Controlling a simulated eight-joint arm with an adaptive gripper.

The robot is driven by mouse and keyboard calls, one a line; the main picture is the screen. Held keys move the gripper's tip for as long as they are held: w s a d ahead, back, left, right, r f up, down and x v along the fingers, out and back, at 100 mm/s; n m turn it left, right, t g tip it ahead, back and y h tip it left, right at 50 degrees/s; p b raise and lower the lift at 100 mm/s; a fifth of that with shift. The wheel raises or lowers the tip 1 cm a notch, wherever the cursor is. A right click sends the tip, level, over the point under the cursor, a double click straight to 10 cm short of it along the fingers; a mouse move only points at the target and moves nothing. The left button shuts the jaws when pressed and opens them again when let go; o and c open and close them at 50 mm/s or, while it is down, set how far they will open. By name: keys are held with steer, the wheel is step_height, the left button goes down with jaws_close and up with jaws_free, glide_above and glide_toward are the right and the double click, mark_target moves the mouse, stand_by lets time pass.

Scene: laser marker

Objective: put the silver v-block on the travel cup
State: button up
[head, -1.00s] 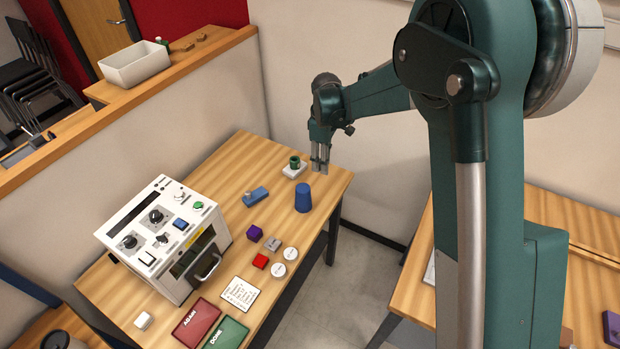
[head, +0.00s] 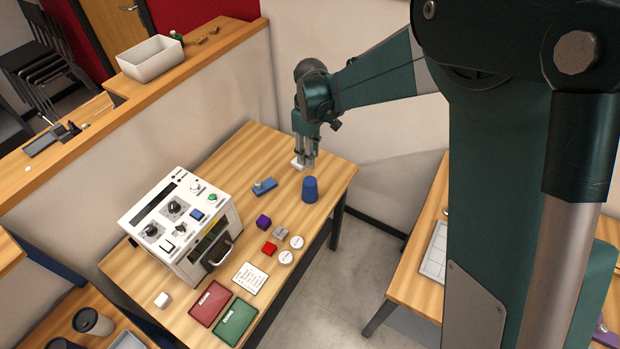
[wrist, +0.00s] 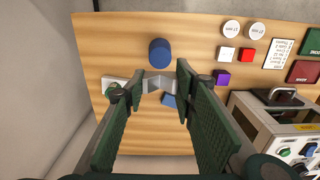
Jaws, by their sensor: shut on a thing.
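The silver v-block (wrist: 158,82) is between my fingertips in the wrist view, its V-shaped notch showing. My gripper (head: 308,163) is shut on it, above the far end of the wooden table; in the head view the block is not clearly made out. The blue tapered cup (head: 310,190), which I take for the travel cup, stands on the table just in front of my gripper in the head view. It shows above the held block in the wrist view (wrist: 159,53), apart from it.
A white box (head: 297,163) is partly hidden behind my gripper. The white machine (head: 180,220) stands at left.

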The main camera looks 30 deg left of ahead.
steer(key=shift+f, duration=0.1)
stand_by(0.3)
glide_above(310, 181)
steer(key=shift+f, duration=3.05)
steer(key=shift+f+p, duration=0.3)
steer(key=shift+f, duration=1.55)
steer(key=shift+f, duration=0.2)
steer(key=o, duration=0.9)
steer(key=shift+r, duration=0.2)
steer(key=shift+w+r, duration=0.1)
steer(key=shift+r, duration=5.9)
